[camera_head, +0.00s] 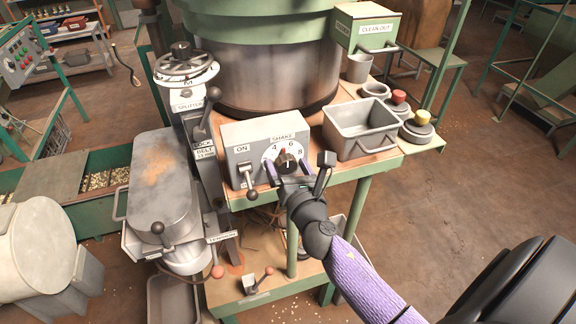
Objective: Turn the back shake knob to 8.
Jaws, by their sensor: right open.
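The shake knob (287,161) is a dark round knob on a white dial, on the front of a light grey box (242,136) labelled SHAKE. The figures 4, 6 and 8 show around the dial. A small red mark on the knob seems to point up, between 4 and 6. The dial's lower part is hidden by my right gripper (298,167). That gripper is open just in front of the knob, one finger to its left and the other to its right. I cannot tell whether the fingers touch it. My left gripper is not in view.
Left of the dial, the same box has an ON lever (248,180). A splitter handwheel (184,62) and a large steel hopper (265,75) stand behind.

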